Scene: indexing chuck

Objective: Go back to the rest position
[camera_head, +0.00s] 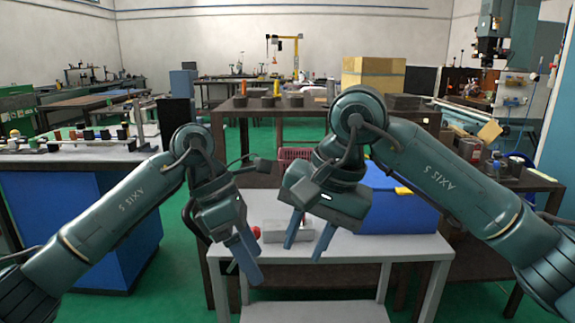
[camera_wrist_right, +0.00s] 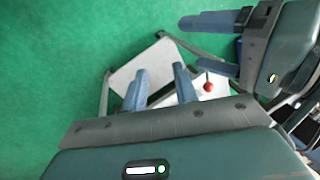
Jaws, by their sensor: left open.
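My left gripper (camera_head: 247,262) hangs in front of the table's left part, pointing down. It is open; its two fingers stand apart in the right wrist view (camera_wrist_right: 190,43). My right gripper (camera_head: 307,243) is open, with nothing between its fingers, above the middle of the table. Its fingertips also show in the right wrist view (camera_wrist_right: 160,80). A grey block-like device (camera_head: 274,232) with a red knob (camera_head: 254,231) sits on the table behind the grippers, partly hidden by the right fingers. The red knob also shows in the right wrist view (camera_wrist_right: 208,87).
The light grey table (camera_head: 350,247) has a lower shelf. A blue bin (camera_head: 400,212) stands on its right, partly behind my right arm. A red basket (camera_head: 292,154) lies behind. A blue-sided workbench (camera_head: 90,215) is at left. Green floor (camera_wrist_right: 50,60) is open beside the table.

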